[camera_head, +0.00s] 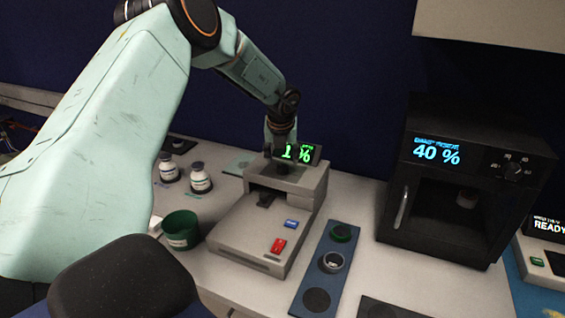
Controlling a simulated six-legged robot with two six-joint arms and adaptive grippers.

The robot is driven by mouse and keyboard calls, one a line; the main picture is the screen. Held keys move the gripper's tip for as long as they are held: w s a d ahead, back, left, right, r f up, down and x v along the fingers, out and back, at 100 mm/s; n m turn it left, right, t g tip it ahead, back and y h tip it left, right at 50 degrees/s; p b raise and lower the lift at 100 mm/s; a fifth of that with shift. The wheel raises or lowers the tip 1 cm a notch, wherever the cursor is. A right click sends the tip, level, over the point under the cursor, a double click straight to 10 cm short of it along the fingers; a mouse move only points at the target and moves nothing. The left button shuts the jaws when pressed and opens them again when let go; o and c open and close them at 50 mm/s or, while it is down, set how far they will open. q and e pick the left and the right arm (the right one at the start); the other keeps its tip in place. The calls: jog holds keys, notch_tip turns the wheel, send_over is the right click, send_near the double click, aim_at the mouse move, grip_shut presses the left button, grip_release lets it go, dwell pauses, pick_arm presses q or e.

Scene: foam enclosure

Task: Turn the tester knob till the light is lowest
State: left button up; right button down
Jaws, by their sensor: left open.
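A grey device (268,222), which looks like the tester, stands on the bench with a red button (278,245) and a blue button (291,224). My left gripper (281,140) points down at the display's top left, at the device's raised rear. It is open; its fingertips are small and dark, and I cannot tell whether they touch anything. No knob of this device shows; one may be hidden behind the gripper. My right gripper is not in view.
A black oven-like box (448,235) at right shows "40 %" and has a small dial (518,168). A blue tray (346,262) holds round pieces. White jars (200,178) and a green cup (181,230) stand left of the device. A "READY" unit (546,262) sits far right.

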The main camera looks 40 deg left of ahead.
aim_at(282, 166)
pick_arm(q)
jog(key=shift+x, duration=1.8)
jog(key=c, duration=1.1)
jog(key=m+b, duration=0.2)
jog(key=b, duration=0.1)
jog(key=m+t+h+b, duration=0.1)
jog(key=m+b, duration=0.1)
jog(key=b, duration=0.1)
jog(key=shift+a+f, duration=0.1)
jog(key=shift+f, duration=0.15)
jog(key=shift+c, duration=0.2)
jog(key=shift+m+h+b, duration=0.6)
jog(key=shift+m+b, duration=0.4)
jog(key=shift+b, duration=0.25)
jog(key=m+b, duration=0.2)
jog(key=b, duration=0.4)
jog(key=shift+a+h, duration=0.1)
jog(key=shift+h, duration=0.3)
jog(key=shift+r+m+b, duration=0.15)
jog(key=shift+m+b, duration=0.35)
jog(key=shift+b, duration=0.7)
jog(key=o, duration=1.1)
